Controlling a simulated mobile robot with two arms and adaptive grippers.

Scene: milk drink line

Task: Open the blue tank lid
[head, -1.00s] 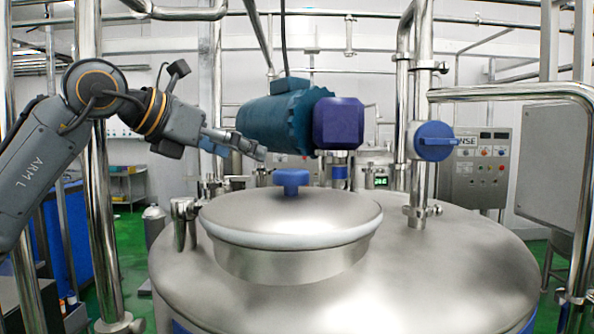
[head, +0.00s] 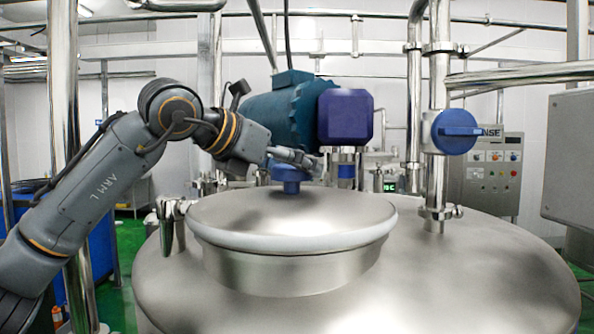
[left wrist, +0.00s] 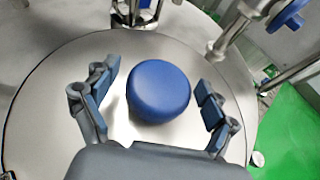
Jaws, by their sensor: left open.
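The tank lid (head: 290,219) is a round steel disc with a pale rim, lying flat and closed on the neck of a large steel tank (head: 450,270). A blue knob (head: 291,176) stands on its top; its upper part is partly covered by my gripper in the head view. My left gripper (head: 300,163) is at the knob. In the left wrist view the blue knob (left wrist: 159,91) lies between the two open fingers (left wrist: 157,88), with a gap on each side. My right gripper is in neither view.
A teal motor with a dark blue end box (head: 345,116) stands behind the lid, close to my left gripper. A steel pipe with a blue valve handle (head: 457,131) rises at the right. Control panels stand farther right.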

